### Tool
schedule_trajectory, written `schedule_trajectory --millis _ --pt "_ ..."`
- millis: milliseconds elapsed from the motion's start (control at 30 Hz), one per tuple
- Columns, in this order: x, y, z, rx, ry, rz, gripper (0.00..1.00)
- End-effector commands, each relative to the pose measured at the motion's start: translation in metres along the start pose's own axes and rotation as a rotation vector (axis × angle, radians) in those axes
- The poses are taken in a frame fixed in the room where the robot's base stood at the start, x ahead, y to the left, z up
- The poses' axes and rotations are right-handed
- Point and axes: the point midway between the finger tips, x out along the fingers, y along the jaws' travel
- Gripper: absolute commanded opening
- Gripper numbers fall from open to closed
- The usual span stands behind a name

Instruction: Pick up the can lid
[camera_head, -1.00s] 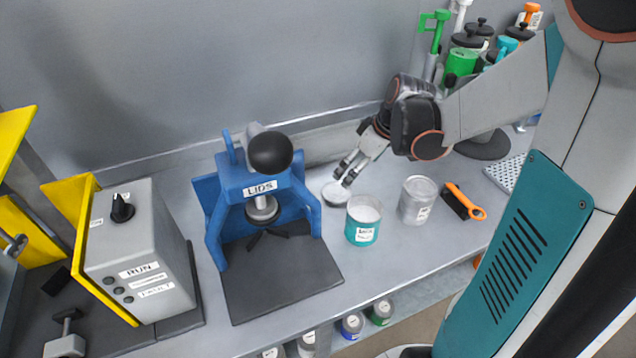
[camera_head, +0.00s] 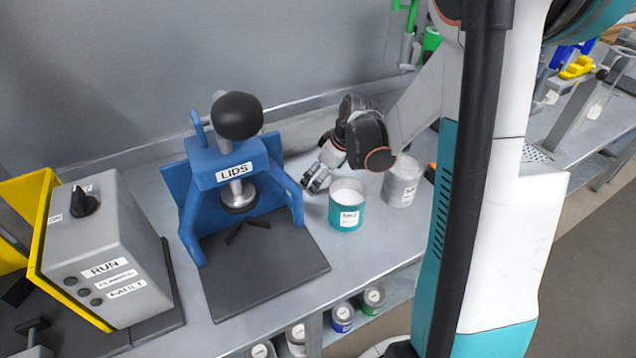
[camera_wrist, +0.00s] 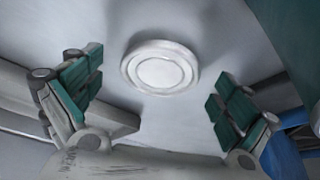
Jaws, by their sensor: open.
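The can lid (camera_wrist: 160,68) is a round pale disc with a raised ring, lying flat on the grey bench in the wrist view. My gripper (camera_wrist: 155,92) is open and empty, with its two teal-padded fingers apart on the left and right. The lid shows ahead of the fingertips, between their lines, and is not gripped. In the head view my gripper (camera_head: 316,181) is low over the bench, between the blue lid press and the teal can. There the lid is hidden or cannot be made out by the fingers.
A blue press marked LIDS (camera_head: 222,172) stands left of my gripper on a dark base plate (camera_head: 262,285). An open teal can (camera_head: 346,214) stands close to the right, with a grey can (camera_head: 402,182) behind it. A RUN control box (camera_head: 110,250) is at far left.

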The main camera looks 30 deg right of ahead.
Motion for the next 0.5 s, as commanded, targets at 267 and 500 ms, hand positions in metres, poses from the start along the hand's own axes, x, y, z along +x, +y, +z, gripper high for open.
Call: schedule_trajectory --millis 267,500 --pt "-0.0001 -0.0002 -0.0003 0.000 0.000 0.000 0.80" --pt "-0.0002 -0.0002 -0.0002 0.000 0.000 0.000 0.58"
